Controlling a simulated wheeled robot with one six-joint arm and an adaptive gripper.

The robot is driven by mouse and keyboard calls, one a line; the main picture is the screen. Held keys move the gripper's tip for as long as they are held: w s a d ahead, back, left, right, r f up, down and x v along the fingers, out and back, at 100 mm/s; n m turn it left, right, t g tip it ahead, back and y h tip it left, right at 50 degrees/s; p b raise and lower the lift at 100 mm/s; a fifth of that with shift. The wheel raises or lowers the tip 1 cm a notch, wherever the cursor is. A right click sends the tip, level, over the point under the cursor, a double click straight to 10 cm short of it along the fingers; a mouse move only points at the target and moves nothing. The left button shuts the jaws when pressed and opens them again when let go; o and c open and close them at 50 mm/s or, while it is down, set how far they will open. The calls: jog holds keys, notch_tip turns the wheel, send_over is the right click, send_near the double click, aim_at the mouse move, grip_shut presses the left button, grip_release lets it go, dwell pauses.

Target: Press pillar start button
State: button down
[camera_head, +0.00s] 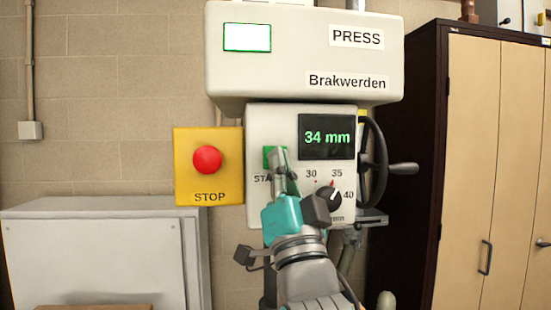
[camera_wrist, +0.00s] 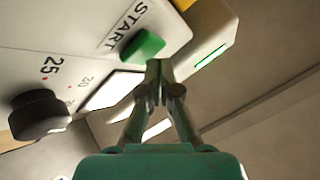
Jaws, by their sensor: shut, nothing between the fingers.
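The green start button (camera_head: 267,152) sits on the white press panel above the partly covered START label. It also shows in the wrist view (camera_wrist: 142,48), just left of and above my fingertips. My gripper (camera_head: 279,152) is shut and empty, with its tips in front of the button in the head view and hiding part of it. In the wrist view my gripper (camera_wrist: 158,66) points towards the button's lower right edge. I cannot tell whether the tips touch it.
A red stop button (camera_head: 207,159) on a yellow plate is left of the panel. The display (camera_head: 326,137) reads 34 mm, and a black dial (camera_head: 328,198) is below it. A handwheel (camera_head: 374,165) is at right. A grey cabinet (camera_head: 100,255) stands at left.

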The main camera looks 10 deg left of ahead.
jog(key=shift+s+d, duration=0.1)
jog(key=shift+s, duration=0.2)
jog(key=shift+s+d, duration=0.25)
jog(key=shift+s, duration=0.55)
jog(key=shift+s+d, duration=0.2)
jog(key=shift+s, duration=0.6)
jog(key=shift+s+d, duration=0.25)
jog(key=shift+s, duration=0.55)
